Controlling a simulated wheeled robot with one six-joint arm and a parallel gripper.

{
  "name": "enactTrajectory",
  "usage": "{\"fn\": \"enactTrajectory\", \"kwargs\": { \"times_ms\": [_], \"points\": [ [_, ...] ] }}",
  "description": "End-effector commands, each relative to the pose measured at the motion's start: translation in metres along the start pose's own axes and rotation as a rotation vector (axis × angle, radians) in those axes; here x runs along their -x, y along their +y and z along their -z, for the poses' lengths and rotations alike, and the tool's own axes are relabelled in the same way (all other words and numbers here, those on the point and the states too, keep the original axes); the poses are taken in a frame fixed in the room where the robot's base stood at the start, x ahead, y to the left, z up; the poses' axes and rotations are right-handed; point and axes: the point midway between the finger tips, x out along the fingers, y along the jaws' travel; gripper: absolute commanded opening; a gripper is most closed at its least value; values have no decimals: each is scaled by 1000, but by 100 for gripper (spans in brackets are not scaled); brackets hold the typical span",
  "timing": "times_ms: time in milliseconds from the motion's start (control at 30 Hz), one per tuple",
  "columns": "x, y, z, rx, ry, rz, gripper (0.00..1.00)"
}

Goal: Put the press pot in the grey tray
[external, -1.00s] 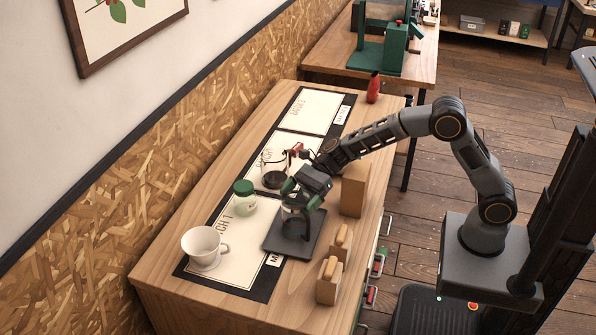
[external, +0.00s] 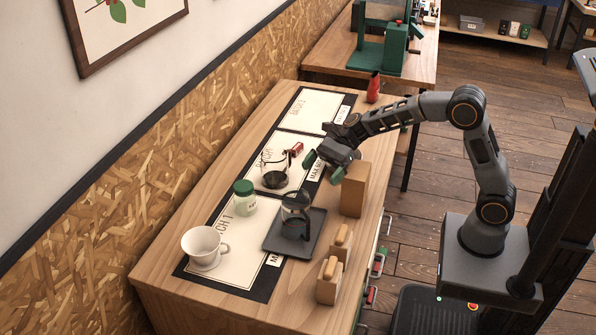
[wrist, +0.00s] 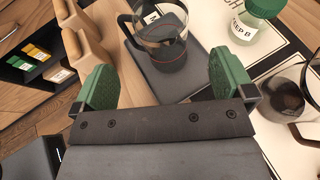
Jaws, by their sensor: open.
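The press pot (external: 296,202), clear glass with a dark lower part and black handle, stands upright on the grey tray (external: 276,241). In the wrist view the pot (wrist: 160,28) is beyond my fingertips, partly cut by the top edge, with the tray (wrist: 188,75) under it. My gripper (external: 324,167) is open and empty, above and behind the pot in the external view, apart from it. Its green fingers are spread wide in the wrist view (wrist: 160,78).
A second glass pot (external: 275,181) with dark contents stands on a card behind. A green-lidded jar (external: 244,203) and a white cup (external: 204,247) stand left of the tray. Brown bags (external: 354,190) line the right edge. A red object (external: 373,88) stands at the far end.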

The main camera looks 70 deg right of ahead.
Motion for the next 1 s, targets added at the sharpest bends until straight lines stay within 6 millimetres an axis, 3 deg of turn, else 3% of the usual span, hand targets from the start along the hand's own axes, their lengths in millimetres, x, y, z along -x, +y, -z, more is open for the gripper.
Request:
{"fn": "enactTrajectory", "kwargs": {
  "times_ms": [200, 667, 867, 1000],
  "points": [
    [16, 0, 0, 1, 1, 0, 100],
    [17, 4, -1, 31, 7, 2, 100],
    [18, 35, -13, 333, 75, 22, 100],
    [29, 79, -22, 701, 190, 11, 100]
  ]
}}
